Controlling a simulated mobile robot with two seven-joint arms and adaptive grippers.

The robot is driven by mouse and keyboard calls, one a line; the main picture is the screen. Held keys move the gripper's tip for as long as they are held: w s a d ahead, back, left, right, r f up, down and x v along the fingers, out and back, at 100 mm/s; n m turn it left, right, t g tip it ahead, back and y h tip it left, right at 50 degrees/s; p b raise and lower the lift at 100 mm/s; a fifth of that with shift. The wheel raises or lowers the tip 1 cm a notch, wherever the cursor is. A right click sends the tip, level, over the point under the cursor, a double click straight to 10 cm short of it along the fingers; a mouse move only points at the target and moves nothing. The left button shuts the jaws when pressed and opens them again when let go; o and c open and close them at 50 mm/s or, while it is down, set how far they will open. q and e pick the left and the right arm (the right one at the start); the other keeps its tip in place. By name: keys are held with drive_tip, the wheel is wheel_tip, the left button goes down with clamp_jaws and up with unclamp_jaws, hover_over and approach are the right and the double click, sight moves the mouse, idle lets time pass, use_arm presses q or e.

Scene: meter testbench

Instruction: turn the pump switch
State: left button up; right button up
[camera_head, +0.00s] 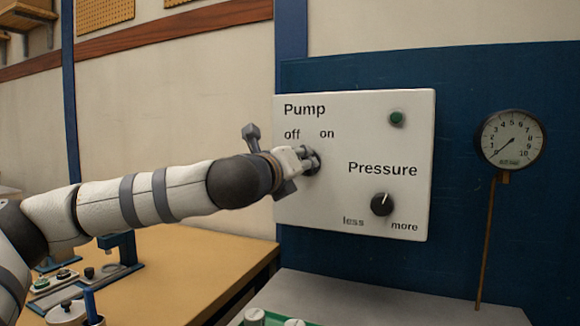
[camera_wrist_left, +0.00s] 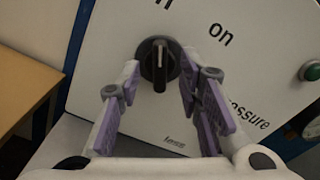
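The pump switch is a dark round knob with a raised bar handle (camera_wrist_left: 159,64). It sits below the "off" and "on" labels on the white panel (camera_head: 350,208). In the wrist view the bar points up toward the partly cut-off "off" label. My left gripper (camera_head: 310,159) is at the switch and hides most of it in the head view. In the wrist view its two purple-padded fingers (camera_wrist_left: 160,68) stand on either side of the knob, with gaps beside the bar. It looks open. My right gripper is not in view.
The panel also has a green button (camera_head: 397,118) and a pressure knob (camera_head: 382,204). A round gauge (camera_head: 512,139) hangs at the right, its needle near the low end. A wooden table (camera_head: 190,275) with small items stands at the lower left.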

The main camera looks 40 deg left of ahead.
use_arm(q)
drive_tip(key=v, duration=1)
